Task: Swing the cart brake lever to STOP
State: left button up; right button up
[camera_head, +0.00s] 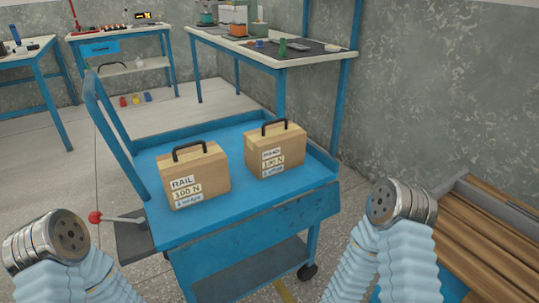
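The blue cart (240,222) stands in front of me with its push handle at the left. The brake lever (125,219) is a thin grey rod with a red ball knob (95,217). It sits above a dark plate (133,242) at the cart's front left corner, and the knob points left. No STOP marking is readable. My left arm's round metal end is just left of and below the knob, apart from it in the picture. My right arm's end is right of the cart. No gripper fingers show on either arm.
Two wooden cases with black handles, one labelled RAIL (194,175) and another (274,151), stand on the cart. A slatted wooden surface (490,240) is at the right. Blue workbenches (118,32) stand behind. Floor left of the cart is clear.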

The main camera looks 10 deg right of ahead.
aim_at(95, 217)
jog(key=j+z, duration=0.15)
jog(key=j, duration=0.2)
jog(key=k+j+z, duration=0.2)
jog(key=j, duration=0.2)
jog(key=j+z, duration=0.15)
jog(key=j, duration=0.2)
jog(key=k+j+z, duration=0.15)
jog(key=j, duration=0.2)
jog(key=k+j+z, duration=0.15)
jog(key=j, duration=0.15)
jog(key=i+j+z, duration=0.2)
jog(key=j+z, duration=0.2)
jog(key=j, duration=0.45)
jog(key=j+z, duration=0.4)
jog(key=j, duration=0.45)
